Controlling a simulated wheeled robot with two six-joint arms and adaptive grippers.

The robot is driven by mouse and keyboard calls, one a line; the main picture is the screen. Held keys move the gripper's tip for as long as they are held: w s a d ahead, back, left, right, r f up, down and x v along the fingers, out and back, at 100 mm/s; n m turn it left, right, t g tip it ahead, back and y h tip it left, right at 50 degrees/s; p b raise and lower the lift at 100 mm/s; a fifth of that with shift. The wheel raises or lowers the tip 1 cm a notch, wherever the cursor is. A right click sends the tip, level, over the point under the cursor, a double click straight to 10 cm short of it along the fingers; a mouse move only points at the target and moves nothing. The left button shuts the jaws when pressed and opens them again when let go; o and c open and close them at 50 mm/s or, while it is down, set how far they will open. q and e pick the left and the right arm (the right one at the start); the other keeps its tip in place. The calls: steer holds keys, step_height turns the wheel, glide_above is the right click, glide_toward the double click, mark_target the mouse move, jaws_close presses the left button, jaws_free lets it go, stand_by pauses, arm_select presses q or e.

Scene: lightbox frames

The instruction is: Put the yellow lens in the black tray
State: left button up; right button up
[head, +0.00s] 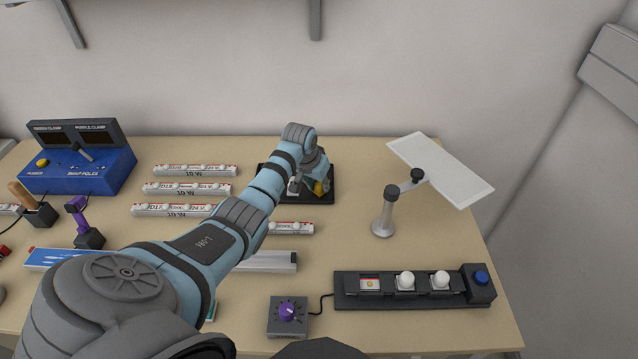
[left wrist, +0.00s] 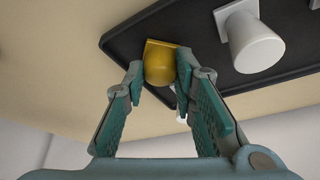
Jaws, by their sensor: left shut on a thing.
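The yellow lens (left wrist: 160,66) is between the fingertips of my left gripper (left wrist: 157,74) in the left wrist view. The gripper is shut on it. The black tray (left wrist: 130,37) is right at the lens, with white lenses on it. I cannot tell whether the yellow lens touches the tray. In the head view the left gripper (head: 309,188) is over the black tray (head: 323,198) at the back middle of the table, and the yellow lens (head: 318,188) shows as a small patch beside the fingers. My arm hides part of the tray. My right gripper is not in view.
A white panel on a stand (head: 383,225) is right of the tray. Several lamp boxes (head: 187,189) lie to the left. A black socket strip (head: 385,301) with a blue button and a purple-knob box (head: 288,316) are at the front. Bare table lies between tray and stand.

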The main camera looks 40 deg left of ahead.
arm_select(q)
steer(key=o, duration=0.5)
steer(key=shift+f, duration=0.1)
steer(key=o, duration=0.4)
steer(key=shift+o, duration=0.2)
steer(key=shift+r, duration=0.35)
steer(key=p+v, duration=0.3)
steer(key=v, duration=0.8)
steer(key=shift+s+r, duration=0.15)
steer(key=shift+r, duration=0.2)
